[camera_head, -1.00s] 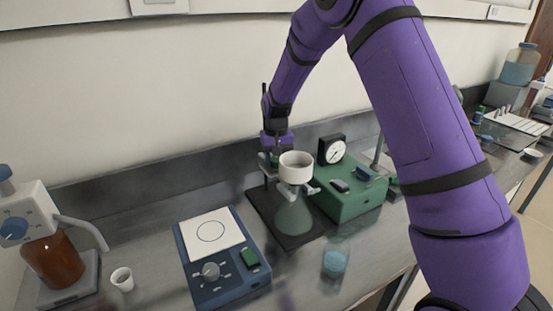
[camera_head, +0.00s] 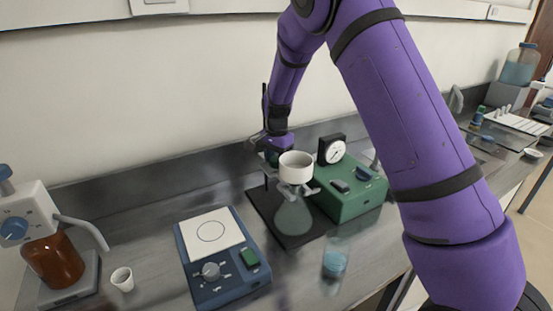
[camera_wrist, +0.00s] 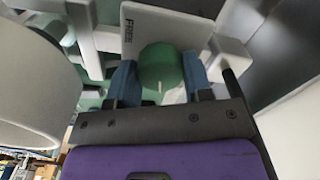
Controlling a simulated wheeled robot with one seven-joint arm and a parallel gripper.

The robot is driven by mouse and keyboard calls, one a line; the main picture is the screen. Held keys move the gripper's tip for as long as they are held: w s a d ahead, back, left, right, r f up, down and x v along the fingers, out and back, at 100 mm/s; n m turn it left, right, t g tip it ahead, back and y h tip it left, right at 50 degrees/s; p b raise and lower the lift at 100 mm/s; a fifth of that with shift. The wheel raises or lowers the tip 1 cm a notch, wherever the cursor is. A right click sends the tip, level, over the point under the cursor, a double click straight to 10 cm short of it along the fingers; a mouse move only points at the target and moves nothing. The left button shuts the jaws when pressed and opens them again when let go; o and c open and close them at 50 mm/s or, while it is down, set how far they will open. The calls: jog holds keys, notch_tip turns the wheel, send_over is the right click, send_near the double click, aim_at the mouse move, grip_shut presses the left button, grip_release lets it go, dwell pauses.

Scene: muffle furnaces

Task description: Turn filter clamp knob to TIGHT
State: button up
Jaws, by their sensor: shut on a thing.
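The filter clamp knob is a round green knob (camera_wrist: 160,68) with a white pointer line, seen in the wrist view between the two blue fingers of my gripper (camera_wrist: 158,84). The fingers are shut on it from both sides. A pale plate (camera_wrist: 150,30) behind it carries the word "FREE" to the upper left of the knob; no TIGHT label is readable. The white funnel cup (camera_head: 296,167) sits on a green-tinted flask (camera_head: 293,214) in the head view. My gripper (camera_head: 272,158) is just behind the cup, and the knob is hidden there.
A green pump box (camera_head: 350,198) with a dial gauge (camera_head: 335,150) stands right of the flask. A blue hotplate (camera_head: 221,262) is in front to the left. A beaker of blue liquid (camera_head: 335,264) and a small white cup (camera_head: 122,279) stand near the front.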

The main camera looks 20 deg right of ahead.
aim_at(276, 159)
jog(key=shift+w+m, duration=0.1)
jog(key=shift+m, duration=0.5)
jog(key=o, duration=0.9)
jog(key=shift+r, duration=0.1)
notch_tip(276, 159, up, 11)
jog(key=shift+f, duration=0.15)
